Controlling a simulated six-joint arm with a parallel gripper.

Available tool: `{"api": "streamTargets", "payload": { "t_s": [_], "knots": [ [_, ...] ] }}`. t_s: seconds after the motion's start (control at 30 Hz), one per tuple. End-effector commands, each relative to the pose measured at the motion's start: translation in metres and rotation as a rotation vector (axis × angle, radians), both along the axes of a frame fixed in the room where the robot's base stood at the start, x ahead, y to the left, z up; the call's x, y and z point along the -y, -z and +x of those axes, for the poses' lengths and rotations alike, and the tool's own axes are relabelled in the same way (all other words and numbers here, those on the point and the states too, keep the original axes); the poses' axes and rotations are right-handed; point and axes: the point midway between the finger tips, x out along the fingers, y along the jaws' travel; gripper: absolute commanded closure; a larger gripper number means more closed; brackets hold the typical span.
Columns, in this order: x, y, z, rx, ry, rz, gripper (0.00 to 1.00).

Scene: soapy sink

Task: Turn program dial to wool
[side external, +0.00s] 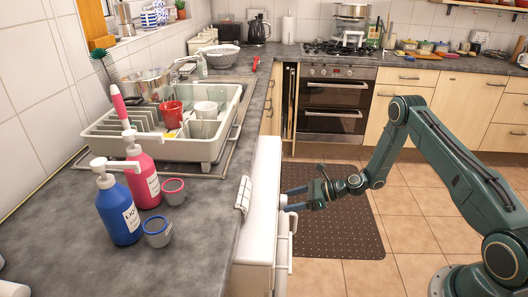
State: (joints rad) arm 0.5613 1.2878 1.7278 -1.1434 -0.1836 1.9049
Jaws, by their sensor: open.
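The white washing machine (262,205) stands under the counter, seen edge-on from the side. A small white knob, which looks like the program dial (283,201), sticks out from its front near the top. Its markings and the wool position cannot be read from here. My gripper (289,199) is open and points left at the machine's front. Its two fingertips are at or very close to the dial, one on the far side and one on the near side. I cannot tell whether they touch it.
A dish rack (165,142) with mugs sits on the dark counter (85,205). Pink (142,175) and blue (118,212) soap bottles and two small cups stand at the counter's near part. A cloth (243,196) hangs at the counter edge. A brown mat (340,225) lies on the open floor.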

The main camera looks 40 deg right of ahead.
Motion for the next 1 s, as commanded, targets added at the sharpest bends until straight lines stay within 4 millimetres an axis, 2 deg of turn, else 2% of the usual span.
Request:
{"api": "streamTargets", "payload": {
  "t_s": [0.43,0.47,0.67,1.0],
  "knots": [
    [-0.0057,0.0031,0.0060,0.000,0.000,0.001,0.31],
    [-0.0057,0.0031,0.0060,0.000,0.000,0.001,0.35],
    [-0.0056,0.0030,0.0058,0.000,0.000,0.001,0.74],
    [-0.0058,0.0031,0.0053,0.016,0.001,-0.015,0.76]
  ]
}}
